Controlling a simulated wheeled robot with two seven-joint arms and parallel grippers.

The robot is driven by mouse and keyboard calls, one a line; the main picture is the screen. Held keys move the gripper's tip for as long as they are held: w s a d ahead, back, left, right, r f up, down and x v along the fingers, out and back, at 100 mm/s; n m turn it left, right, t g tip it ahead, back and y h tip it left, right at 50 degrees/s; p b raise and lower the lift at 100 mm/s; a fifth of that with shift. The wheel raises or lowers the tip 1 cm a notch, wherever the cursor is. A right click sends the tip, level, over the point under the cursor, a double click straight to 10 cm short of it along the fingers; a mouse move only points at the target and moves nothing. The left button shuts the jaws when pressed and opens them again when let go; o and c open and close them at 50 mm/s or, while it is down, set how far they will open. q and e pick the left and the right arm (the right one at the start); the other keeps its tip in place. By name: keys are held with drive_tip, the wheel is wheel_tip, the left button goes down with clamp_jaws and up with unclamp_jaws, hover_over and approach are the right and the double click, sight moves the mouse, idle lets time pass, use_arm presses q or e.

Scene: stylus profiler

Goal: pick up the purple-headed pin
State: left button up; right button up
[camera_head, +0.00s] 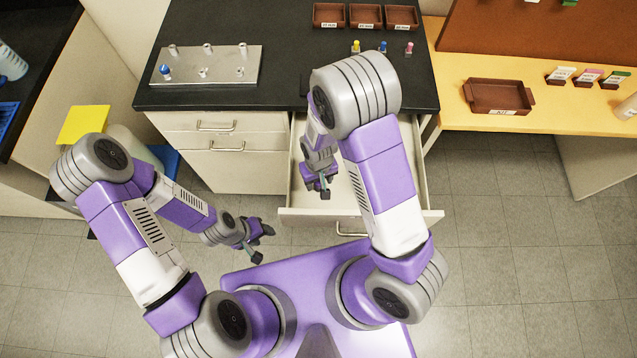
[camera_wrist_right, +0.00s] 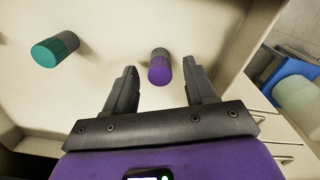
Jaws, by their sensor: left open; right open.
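In the head view my right gripper (camera_head: 322,186) hangs over the drawer (camera_head: 352,215), and the pin is hidden there. My left gripper (camera_head: 262,243) is open and empty, out to the left of the drawer above the floor.
A teal-headed pin (camera_wrist_right: 55,50) is in the same drawer, left of the purple one. The drawer's walls stand close around. On the black bench are a metal plate (camera_head: 220,72) with pegs, several small coloured pins (camera_head: 382,47) and brown trays (camera_head: 365,16).

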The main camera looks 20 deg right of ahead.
clamp_jaws()
idle(0.3)
wheel_tip(320, 180, up, 10)
drive_tip(key=p, duration=0.2)
idle(0.3)
drive_tip(key=c, duration=0.7)
unclamp_jaws()
clamp_jaws()
